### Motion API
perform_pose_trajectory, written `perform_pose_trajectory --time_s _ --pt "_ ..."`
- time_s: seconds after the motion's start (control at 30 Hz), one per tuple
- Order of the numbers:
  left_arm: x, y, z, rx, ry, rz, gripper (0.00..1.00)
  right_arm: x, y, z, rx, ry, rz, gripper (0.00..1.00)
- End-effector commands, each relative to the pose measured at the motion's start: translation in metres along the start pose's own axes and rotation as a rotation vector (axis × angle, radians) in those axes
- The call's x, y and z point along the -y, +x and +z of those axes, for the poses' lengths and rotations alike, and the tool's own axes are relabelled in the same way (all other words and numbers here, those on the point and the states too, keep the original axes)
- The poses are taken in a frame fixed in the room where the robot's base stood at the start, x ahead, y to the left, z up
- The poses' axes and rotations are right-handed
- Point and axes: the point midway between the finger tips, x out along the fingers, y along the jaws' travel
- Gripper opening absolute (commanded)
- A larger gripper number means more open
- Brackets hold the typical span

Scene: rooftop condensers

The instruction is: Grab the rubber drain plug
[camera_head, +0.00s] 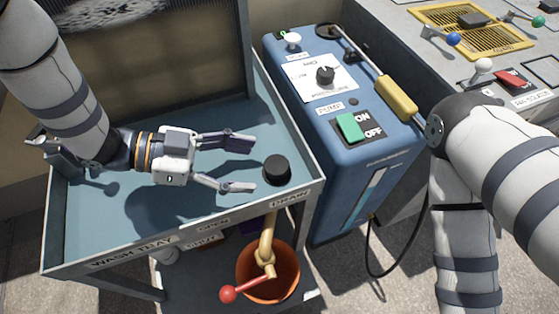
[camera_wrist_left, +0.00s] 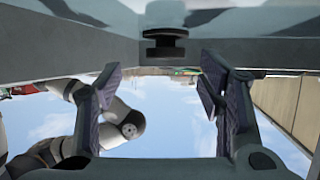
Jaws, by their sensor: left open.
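The rubber drain plug (camera_head: 277,169) is a short black cylinder standing in the right front corner of the blue-grey wash tray (camera_head: 109,248). In the left wrist view the plug (camera_wrist_left: 165,43) shows upside down, centred between the fingers, with a wider disc and a narrower neck. My left gripper (camera_head: 243,165) is open inside the tray, its fingers pointing right toward the plug. The fingertips are just short of it, with a small gap, one on its far side and one on its near side. My right gripper is out of view; only its arm shows at the right.
The tray's raised walls run close to the plug on the right and front. A blue pump unit (camera_head: 340,150) stands right of the tray.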

Motion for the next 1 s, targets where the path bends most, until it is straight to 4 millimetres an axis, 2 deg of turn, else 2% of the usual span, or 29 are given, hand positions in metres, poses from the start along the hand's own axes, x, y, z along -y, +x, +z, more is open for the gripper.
perform_pose_trajectory --time_s 0.2,0.3,0.47,0.5,0.7,0.8,1.0 --pt "0.006 0.041 -0.003 0.002 0.000 0.000 0.62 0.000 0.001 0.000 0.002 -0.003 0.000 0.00" --pt "0.006 0.048 -0.004 0.002 0.000 -0.001 0.62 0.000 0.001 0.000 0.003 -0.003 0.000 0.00" --pt "0.007 0.048 -0.004 0.002 0.000 -0.002 0.62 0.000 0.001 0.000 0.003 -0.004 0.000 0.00" --pt "0.007 0.048 -0.004 0.002 0.000 -0.002 0.60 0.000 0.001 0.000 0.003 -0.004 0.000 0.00" --pt "0.007 0.048 -0.004 0.002 -0.001 -0.002 0.14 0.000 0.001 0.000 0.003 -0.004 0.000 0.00" --pt "0.007 0.048 -0.004 0.002 -0.001 -0.002 0.11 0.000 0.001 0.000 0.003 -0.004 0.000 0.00" --pt "0.007 0.048 -0.003 0.003 -0.001 -0.003 0.10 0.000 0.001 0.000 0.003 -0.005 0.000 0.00"
